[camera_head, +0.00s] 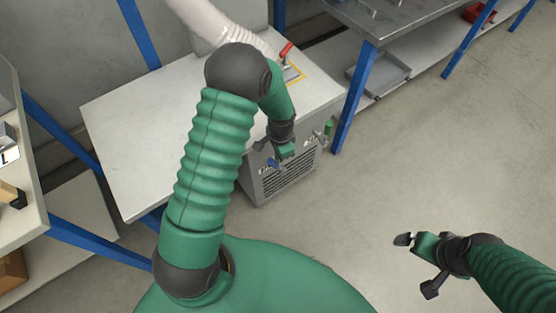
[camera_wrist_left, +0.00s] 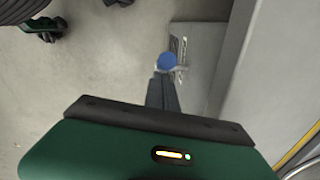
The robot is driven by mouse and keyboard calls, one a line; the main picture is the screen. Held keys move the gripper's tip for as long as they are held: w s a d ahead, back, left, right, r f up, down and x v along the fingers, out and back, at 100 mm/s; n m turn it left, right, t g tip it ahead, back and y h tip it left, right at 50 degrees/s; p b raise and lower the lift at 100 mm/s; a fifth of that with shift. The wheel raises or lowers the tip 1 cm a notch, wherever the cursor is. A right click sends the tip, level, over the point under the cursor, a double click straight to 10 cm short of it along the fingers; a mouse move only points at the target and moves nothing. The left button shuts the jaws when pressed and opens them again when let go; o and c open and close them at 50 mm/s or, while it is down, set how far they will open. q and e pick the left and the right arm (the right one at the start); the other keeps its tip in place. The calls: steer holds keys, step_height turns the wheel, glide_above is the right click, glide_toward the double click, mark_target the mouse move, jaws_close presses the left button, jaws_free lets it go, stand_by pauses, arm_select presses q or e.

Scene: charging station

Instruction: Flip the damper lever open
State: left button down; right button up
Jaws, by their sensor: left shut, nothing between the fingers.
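A red-handled lever (camera_head: 286,50) stands tilted on top of the grey machine (camera_head: 215,110), by the end of a white ribbed hose (camera_head: 215,20). A blue handle (camera_head: 275,163) is on the machine's front; its round end also shows in the left wrist view (camera_wrist_left: 166,61). My left gripper (camera_head: 285,152) is shut and empty, in front of the machine's front face. In the left wrist view its fingers (camera_wrist_left: 162,92) point at the blue end and overlap its lower edge; I cannot tell whether they touch. My right gripper (camera_head: 407,239) hangs over the floor, its fingers too small to judge.
A green handle (camera_head: 328,128) is at the right of the machine's front, above a vent grille (camera_head: 283,182). A metal table (camera_head: 385,20) with blue legs stands at the right, a tray (camera_head: 383,75) on its lower shelf. The floor (camera_head: 420,160) at the right is clear.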

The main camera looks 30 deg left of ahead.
mark_target(270, 163)
arm_select(q)
steer(key=shift+s+a+p, duration=0.2)
steer(key=shift+s+p, duration=0.15)
steer(key=shift+s, duration=0.05)
steer(key=shift+s+a+f+p, duration=0.3)
steer(key=shift+s+f+p, duration=0.15)
steer(key=shift+f+p, duration=0.1)
steer(key=shift+s+a+f+p, duration=0.1)
steer(key=shift+s+a+p, duration=0.1)
steer(key=shift+s, duration=0.2)
steer(key=shift+s+a+f+p, duration=0.1)
steer(key=shift+s+p, duration=0.1)
steer(key=shift+s, duration=0.2)
steer(key=shift+s+a+f, duration=0.1)
steer(key=shift+s+f, duration=0.1)
steer(key=shift+f, duration=0.1)
steer(key=shift+r, duration=0.1)
